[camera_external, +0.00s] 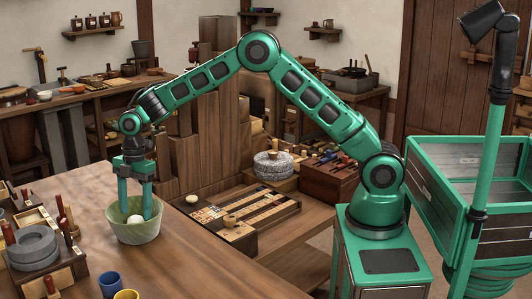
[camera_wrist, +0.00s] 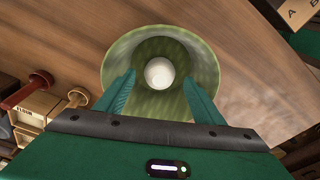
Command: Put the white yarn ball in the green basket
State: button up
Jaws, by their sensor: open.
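The green basket (camera_external: 138,234) is a pale green, round, bowl-like container on the wooden table; it also shows in the wrist view (camera_wrist: 112,62). A white yarn ball (camera_wrist: 159,72) lies inside it, and it also shows over the rim in the external view (camera_external: 135,219). My gripper (camera_external: 136,213) points straight down with its fingertips inside the basket's mouth. Its two green fingers are open, one on each side of the ball, with gaps between them and the ball in the wrist view. A second small whitish ball (camera_external: 192,199) sits on the table to the right of the basket.
Round grey stones (camera_external: 33,245) and wooden boxes with pegs stand at the left. A blue cup (camera_external: 110,284) and a yellow cup (camera_external: 127,295) are in front. A board with rows of pieces (camera_external: 245,210) lies to the right. The table just right of the basket is mostly clear.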

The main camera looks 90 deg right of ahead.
notch_tip(320, 180, up, 8)
jog(key=d, duration=0.1)
jog(key=shift+s+f, duration=0.2)
jog(key=shift+d+r, duration=0.1)
jog(key=s+d+r+m+h, duration=0.1)
jog(key=s+d+r+m, duration=0.25)
jog(key=s, duration=0.55)
jog(key=s+d+r+m, duration=0.3)
jog(key=s+r+m, duration=0.1)
jog(key=s, duration=0.6)
jog(key=s+d+r+m+h, duration=0.1)
jog(key=s+d+r+m, duration=0.25)
jog(key=s, duration=0.55)
jog(key=s+f+m, duration=0.2)
jog(key=s+m, duration=0.2)
jog(key=s, duration=0.9)
jog(key=s+f+m, duration=0.2)
jog(key=s+m, duration=0.2)
jog(key=s, duration=0.9)
jog(key=shift+f+m+g+y, duration=0.3)
jog(key=shift+m, duration=0.1)
